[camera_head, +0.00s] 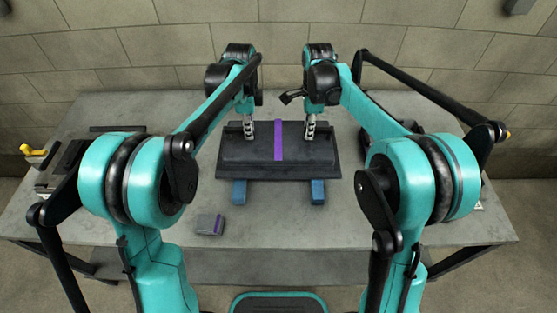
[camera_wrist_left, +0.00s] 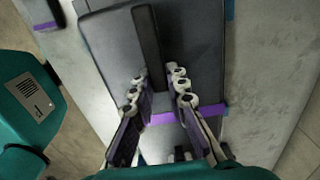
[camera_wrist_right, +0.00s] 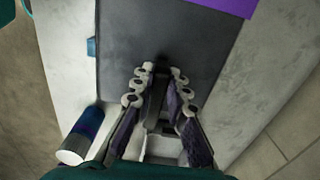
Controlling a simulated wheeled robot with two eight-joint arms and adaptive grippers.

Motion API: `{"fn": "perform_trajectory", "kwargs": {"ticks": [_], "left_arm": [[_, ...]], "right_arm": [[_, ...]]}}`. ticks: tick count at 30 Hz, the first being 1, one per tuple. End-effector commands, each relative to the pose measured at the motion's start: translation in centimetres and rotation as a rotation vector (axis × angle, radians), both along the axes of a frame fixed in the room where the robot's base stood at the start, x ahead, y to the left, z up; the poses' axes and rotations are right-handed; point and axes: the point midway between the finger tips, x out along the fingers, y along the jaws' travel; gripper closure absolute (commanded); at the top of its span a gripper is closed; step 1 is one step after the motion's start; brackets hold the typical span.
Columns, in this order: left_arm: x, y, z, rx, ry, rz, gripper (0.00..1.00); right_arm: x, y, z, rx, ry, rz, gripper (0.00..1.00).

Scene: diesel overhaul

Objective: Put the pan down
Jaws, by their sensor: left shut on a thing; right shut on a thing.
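The pan (camera_head: 262,158) is a wide dark grey, flat piece with a purple stripe across its middle, near the centre of the table. Two blue blocks (camera_head: 239,192) (camera_head: 318,192) show at its front edge; I cannot tell whether it rests on them. My left gripper (camera_head: 249,135) is shut on a raised dark bar of the pan, and the pan also shows in the left wrist view (camera_wrist_left: 195,45). My right gripper (camera_head: 310,133) is shut at the pan's other end, seen between its fingers in the right wrist view (camera_wrist_right: 158,80). The pan's underside is hidden.
A small grey block with a purple stripe (camera_head: 208,224) lies at front left. Dark parts and a yellow-handled item (camera_head: 33,151) are at the left end.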

Motion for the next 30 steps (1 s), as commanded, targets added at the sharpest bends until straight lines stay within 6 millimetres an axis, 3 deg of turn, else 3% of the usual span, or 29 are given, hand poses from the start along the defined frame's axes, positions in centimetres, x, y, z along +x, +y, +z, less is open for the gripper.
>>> {"fn": "perform_trajectory", "kwargs": {"ticks": [14,30], "left_arm": [[0.0,0.0,-0.3,0.0,0.0,0.0,1.0],[0.0,0.0,-2.9,0.0,0.0,0.0,1.0]], "right_arm": [[0.0,0.0,-0.3,0.0,0.0,0.0,1.0],[0.0,0.0,-2.9,0.0,0.0,0.0,1.0]]}}
